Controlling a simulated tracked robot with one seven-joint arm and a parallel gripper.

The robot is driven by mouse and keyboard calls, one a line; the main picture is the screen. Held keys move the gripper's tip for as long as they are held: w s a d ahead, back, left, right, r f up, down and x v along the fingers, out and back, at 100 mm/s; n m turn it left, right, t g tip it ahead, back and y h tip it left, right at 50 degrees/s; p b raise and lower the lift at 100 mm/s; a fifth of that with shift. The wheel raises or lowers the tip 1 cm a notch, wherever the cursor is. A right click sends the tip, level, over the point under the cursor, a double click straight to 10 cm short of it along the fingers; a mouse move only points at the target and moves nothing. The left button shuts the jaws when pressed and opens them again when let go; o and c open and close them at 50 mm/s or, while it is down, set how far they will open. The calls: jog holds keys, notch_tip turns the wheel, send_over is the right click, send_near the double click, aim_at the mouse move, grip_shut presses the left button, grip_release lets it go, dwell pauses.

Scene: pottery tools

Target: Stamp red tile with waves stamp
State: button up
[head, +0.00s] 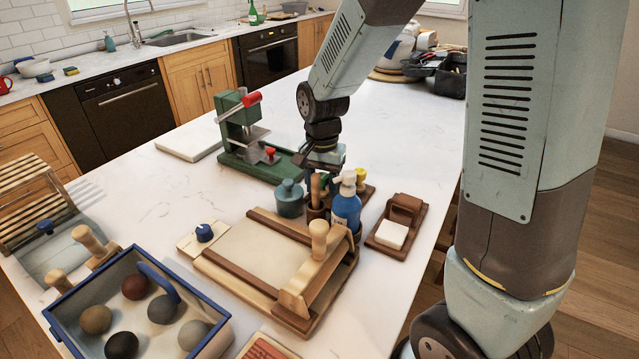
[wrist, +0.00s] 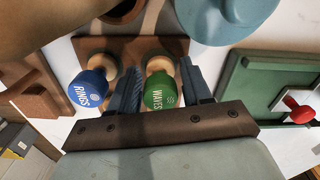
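The waves stamp (wrist: 158,90), with a green cap lettered WAVES, stands in a brown wooden rack (wrist: 95,46) in the wrist view. My gripper (wrist: 162,92) has its two dark fingers on either side of it, spread, with narrow gaps that look clear of the cap. In the head view my gripper (head: 317,172) points down at the far side of the tool cluster, and its fingertips are largely hidden. A blue stamp lettered RINGS (wrist: 88,88) stands beside the left finger. I cannot make out a red tile for certain; a reddish panel (head: 266,348) is cut off at the bottom edge.
A green press (head: 250,135) with a red knob stands behind my gripper. A teal jar (head: 289,198), a blue bottle (head: 346,206) and a slab board (head: 250,255) stand close in front.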

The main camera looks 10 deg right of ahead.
jog(key=shift+o, duration=1.2)
notch_tip(320, 180, up, 14)
jog(key=s+d+r+n+t, duration=0.2)
jog(key=s+d+r, duration=0.1)
jog(key=s+d, duration=0.4)
jog(key=s+d+r+n+t, duration=0.3)
jog(key=s+d+r, duration=0.1)
jog(key=s+d, duration=0.4)
jog(key=shift+s+d+t, duration=0.3)
jog(key=shift+s, duration=0.85)
